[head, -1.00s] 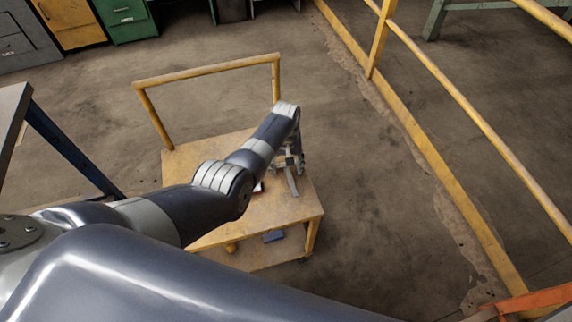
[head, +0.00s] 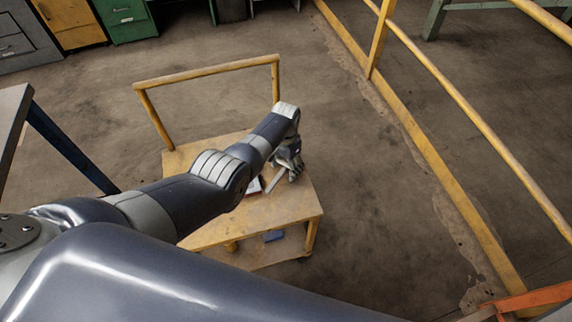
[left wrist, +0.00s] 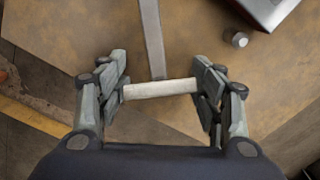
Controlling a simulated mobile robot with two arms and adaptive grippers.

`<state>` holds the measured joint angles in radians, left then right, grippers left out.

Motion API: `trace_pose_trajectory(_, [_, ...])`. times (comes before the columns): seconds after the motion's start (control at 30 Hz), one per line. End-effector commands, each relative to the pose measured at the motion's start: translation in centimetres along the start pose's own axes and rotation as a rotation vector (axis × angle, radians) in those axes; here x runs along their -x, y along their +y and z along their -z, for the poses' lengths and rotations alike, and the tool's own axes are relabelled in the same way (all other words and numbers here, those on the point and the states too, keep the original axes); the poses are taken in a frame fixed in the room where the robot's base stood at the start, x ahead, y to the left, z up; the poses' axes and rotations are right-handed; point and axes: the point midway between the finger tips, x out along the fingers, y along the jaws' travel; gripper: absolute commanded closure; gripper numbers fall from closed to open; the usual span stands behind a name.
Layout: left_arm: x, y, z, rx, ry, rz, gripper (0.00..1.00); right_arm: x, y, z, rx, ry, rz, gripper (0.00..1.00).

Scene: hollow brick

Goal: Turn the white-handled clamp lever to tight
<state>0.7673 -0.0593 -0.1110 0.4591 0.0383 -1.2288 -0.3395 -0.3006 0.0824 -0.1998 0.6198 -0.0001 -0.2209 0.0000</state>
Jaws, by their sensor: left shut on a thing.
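The clamp lever shows in the left wrist view as a long flat grey bar (left wrist: 152,38) ending in a white cross handle (left wrist: 160,89). My left gripper (left wrist: 163,87) has one finger at each end of the white handle and is shut on it. In the head view my left gripper (head: 290,164) is over the right part of the wooden cart top, with the grey bar (head: 277,181) beside it, slanting down to the left. The lever's far end is cut off in the wrist view. My right gripper is not in view.
The yellow-framed cart (head: 255,214) has a push rail (head: 205,74) at its back. A blue item (head: 273,236) lies on the lower shelf. Yellow railing (head: 440,180) runs along the right.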

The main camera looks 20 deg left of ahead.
Motion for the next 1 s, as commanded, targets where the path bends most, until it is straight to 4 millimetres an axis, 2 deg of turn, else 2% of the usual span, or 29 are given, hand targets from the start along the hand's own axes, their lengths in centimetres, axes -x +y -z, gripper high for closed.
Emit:
trace_pose_trajectory(0.03, [-0.25,-0.51,-0.49,-0.04,-0.01,0.007,0.63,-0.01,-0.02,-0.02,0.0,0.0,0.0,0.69])
trace_pose_trajectory(0.6, [-0.17,-0.58,-0.21,-0.54,-0.008,0.007,0.64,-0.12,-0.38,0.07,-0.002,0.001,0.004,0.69])
trace_pose_trajectory(1.0, [0.02,-0.66,0.01,-0.714,-0.006,0.01,0.65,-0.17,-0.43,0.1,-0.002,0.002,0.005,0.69])
